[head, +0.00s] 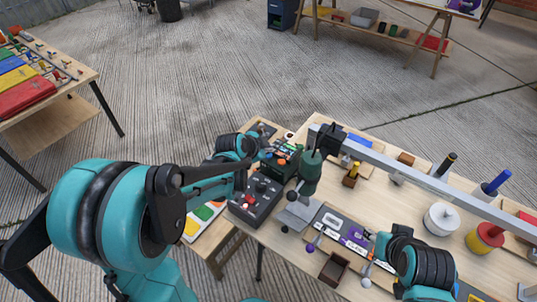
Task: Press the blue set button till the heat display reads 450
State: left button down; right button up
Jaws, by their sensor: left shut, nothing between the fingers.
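A dark box with a small green-lit panel (287,147) stands at the left end of the wooden workbench. I cannot read any figures on it. A black control box (255,199) with red knobs sits in front of it. I cannot make out a blue set button; it is hidden or too small. My left arm reaches in from the left, and my left gripper (262,156) is shut and empty beside the green-lit box. I cannot tell whether it touches. My right arm shows at the lower right over the bench; its fingers do not show.
A green press-like stand (310,170) rises close right of the boxes. A long grey beam (420,178) crosses the bench. A white round pot (441,218) and a red-yellow pot (485,238) stand at the right.

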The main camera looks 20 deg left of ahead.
pick_arm(q)
jog(key=shift+f, duration=0.15)
dwell(0.3)
jog(key=shift+f+b, duration=0.3)
jog(key=shift+b, duration=0.05)
jog(key=shift+f+b, duration=0.7)
jog(key=shift+f, duration=0.1)
dwell(0.7)
dwell(0.3)
jog(key=shift+r+p, duration=1.05)
jog(key=shift+r, duration=0.2)
notch_tip(320, 180, up, 5)
jog(key=p, duration=0.4)
